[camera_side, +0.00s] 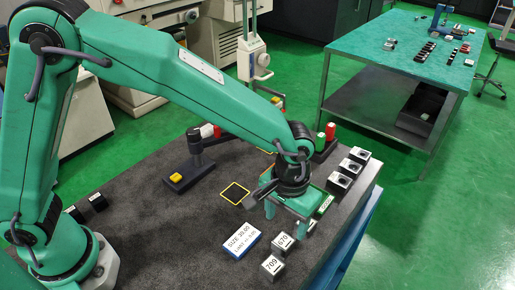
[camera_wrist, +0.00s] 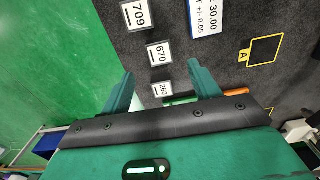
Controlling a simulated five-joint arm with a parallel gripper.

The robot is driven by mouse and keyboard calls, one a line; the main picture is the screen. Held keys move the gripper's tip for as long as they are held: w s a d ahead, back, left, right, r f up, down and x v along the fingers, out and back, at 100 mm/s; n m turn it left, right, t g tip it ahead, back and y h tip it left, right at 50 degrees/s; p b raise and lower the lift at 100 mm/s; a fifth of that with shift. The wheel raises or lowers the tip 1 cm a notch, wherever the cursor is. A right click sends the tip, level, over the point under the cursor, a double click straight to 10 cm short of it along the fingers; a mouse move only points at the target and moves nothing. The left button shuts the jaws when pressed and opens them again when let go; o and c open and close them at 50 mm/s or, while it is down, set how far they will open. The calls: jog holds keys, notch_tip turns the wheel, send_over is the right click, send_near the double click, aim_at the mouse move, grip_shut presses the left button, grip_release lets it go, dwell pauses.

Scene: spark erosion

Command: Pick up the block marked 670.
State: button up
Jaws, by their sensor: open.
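The block marked 670 (camera_side: 283,241) is a small metal block with a white label, standing on the dark table top near its front right edge. It also shows in the wrist view (camera_wrist: 159,53), a little beyond my fingertips. A like block marked 709 (camera_side: 272,264) stands beside it, nearer the side camera; it is also in the wrist view (camera_wrist: 137,15). A block marked 260 (camera_wrist: 162,89) shows between my fingers in the wrist view. My gripper (camera_side: 287,219) is open and above the table, close to block 670; its two fingers (camera_wrist: 161,80) are spread with nothing gripped.
A yellow-outlined square (camera_side: 235,194) is marked on the table. Several metal blocks (camera_side: 350,168) stand at the right edge. A dark stand with a yellow button (camera_side: 176,178) is farther left.

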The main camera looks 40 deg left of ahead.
aim_at(284, 240)
jog(key=shift+f, duration=4)
jog(key=c, duration=1.3)
jog(key=shift+r, duration=0.1)
jog(key=shift+r, duration=0.35)
notch_tip(284, 240, up, 3)
jog(key=shift+r, duration=0.1)
jog(key=s+d+r, duration=0.1)
jog(key=s+r, duration=0.1)
jog(key=s, duration=0.1)
jog(key=s+d+r, duration=0.1)
jog(key=s+r, duration=0.1)
jog(key=s, duration=0.2)
jog(key=s+d+r, duration=0.1)
jog(key=s+r, duration=0.2)
jog(key=s, duration=0.1)
jog(key=shift+d, duration=0.4)
